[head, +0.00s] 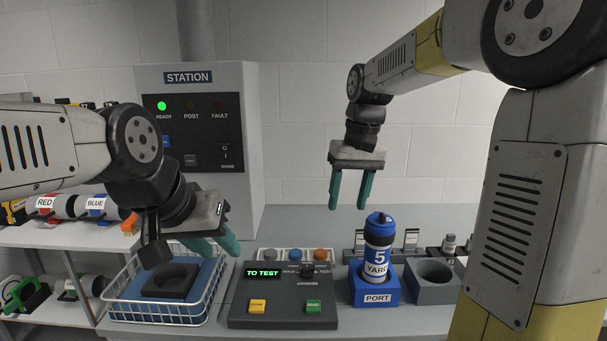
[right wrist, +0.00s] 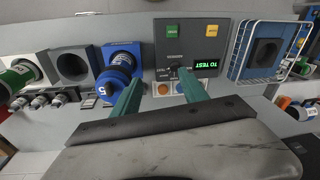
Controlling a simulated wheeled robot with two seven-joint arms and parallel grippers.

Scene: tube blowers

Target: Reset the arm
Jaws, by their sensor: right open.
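My right gripper (head: 349,190) hangs above the bench with its two green fingers apart and nothing between them. In the right wrist view its fingers (right wrist: 158,90) are spread over the bench. My left gripper (head: 222,243) is at the left, tilted, over the right rim of the wire basket; its green fingers are partly overlapped and its jaw gap is unclear. A blue-capped canister marked 5 YARD (head: 378,244) stands upright in the blue PORT block (head: 375,284), below and right of my right gripper. It also shows in the right wrist view (right wrist: 117,75).
A control box (head: 283,308) reading TO TEST stands mid-bench. The wire basket (head: 206,308) holds a dark socket block. A grey empty socket (head: 436,283) is right of PORT. The STATION cabinet (head: 206,140) shows a green READY light. Shelves (head: 50,237) at left hold canisters.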

